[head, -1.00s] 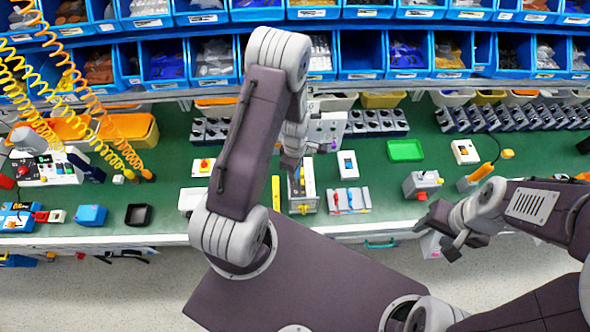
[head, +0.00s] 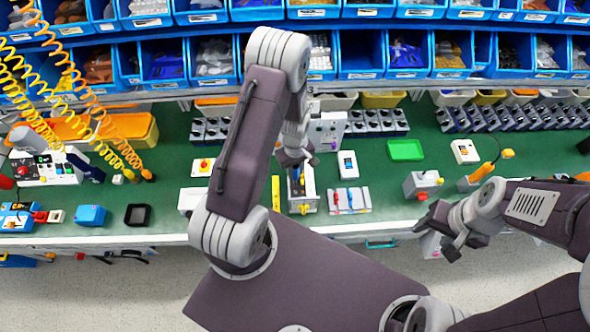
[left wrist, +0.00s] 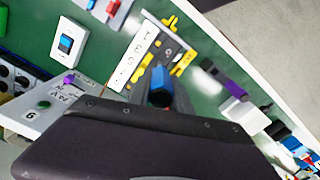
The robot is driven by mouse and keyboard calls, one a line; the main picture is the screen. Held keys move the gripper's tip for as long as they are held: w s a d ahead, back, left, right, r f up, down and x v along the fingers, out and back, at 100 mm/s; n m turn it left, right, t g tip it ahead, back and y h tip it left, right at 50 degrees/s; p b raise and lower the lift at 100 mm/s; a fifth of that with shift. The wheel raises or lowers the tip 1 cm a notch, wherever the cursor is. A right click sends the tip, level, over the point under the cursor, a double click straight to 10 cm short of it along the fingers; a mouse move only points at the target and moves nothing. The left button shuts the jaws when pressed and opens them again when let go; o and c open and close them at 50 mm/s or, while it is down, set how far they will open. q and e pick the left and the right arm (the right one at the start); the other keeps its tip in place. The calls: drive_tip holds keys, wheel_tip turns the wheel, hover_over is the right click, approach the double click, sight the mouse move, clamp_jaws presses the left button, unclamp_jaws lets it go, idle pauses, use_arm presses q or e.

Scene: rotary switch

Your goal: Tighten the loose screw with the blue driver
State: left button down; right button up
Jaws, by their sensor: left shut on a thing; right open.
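My left gripper (head: 297,160) is above a light grey box with yellow parts (head: 303,195) at the middle of the bench. In the left wrist view, the left gripper (left wrist: 160,98) is shut on a blue driver (left wrist: 160,86), whose handle end faces the camera. The box also shows there, with a white labelled face (left wrist: 136,56) and yellow fittings. The driver's tip and the loose screw are hidden, so I cannot tell whether they touch. My right gripper (head: 451,238) is open and empty at the bench's front edge.
A switch plate (head: 347,164) and a green tray (head: 405,150) are behind. A grey box with a red button (head: 423,184) stands near my right gripper.

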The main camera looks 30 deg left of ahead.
use_arm(q)
drive_tip(key=shift+m, duration=0.4)
drive_tip(key=m, duration=0.3)
drive_tip(key=shift+m, duration=0.4)
drive_tip(key=m, duration=0.4)
